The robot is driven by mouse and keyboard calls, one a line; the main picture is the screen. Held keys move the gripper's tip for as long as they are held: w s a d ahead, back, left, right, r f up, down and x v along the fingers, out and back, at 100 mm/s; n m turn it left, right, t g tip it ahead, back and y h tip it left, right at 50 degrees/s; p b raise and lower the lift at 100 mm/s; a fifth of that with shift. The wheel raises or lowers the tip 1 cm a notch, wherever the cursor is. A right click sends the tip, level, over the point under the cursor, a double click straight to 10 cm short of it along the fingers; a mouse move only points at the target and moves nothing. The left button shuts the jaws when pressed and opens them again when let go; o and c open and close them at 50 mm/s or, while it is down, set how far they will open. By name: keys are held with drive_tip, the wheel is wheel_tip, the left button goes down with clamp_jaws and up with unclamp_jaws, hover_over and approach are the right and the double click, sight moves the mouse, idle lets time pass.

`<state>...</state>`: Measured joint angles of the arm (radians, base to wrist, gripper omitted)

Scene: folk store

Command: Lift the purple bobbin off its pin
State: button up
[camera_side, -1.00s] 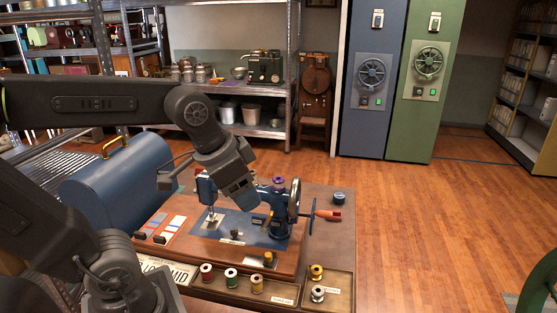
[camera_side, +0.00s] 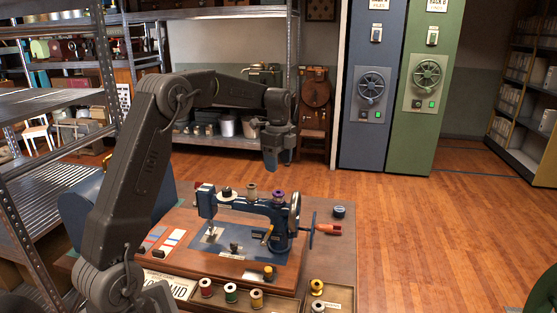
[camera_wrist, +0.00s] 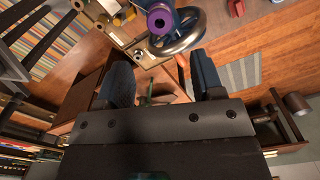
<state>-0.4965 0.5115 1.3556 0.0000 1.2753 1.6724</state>
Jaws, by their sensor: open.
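The purple bobbin (camera_side: 278,196) stands upright on top of the blue sewing machine (camera_side: 262,211), at the end by the handwheel (camera_side: 295,214). The bobbin also shows from above in the wrist view (camera_wrist: 166,17), near the top edge, beside the metal wheel rim. My gripper (camera_side: 270,170) hangs above the machine, pointing down, with a clear gap over the bobbin in the side view. In the wrist view my gripper (camera_wrist: 160,62) has its two fingers apart with nothing between them. The bobbin lies beyond the fingertips there. Its pin is hidden in the side view.
Several thread spools, including a red one (camera_side: 206,287), stand along the front.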

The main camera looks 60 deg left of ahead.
drive_tip(key=shift+f, duration=4.9)
drive_tip(key=c, duration=0.5)
drive_tip(key=shift+c, duration=0.5)
drive_tip(key=shift+r, duration=0.15)
drive_tip(key=shift+r, duration=2.6)
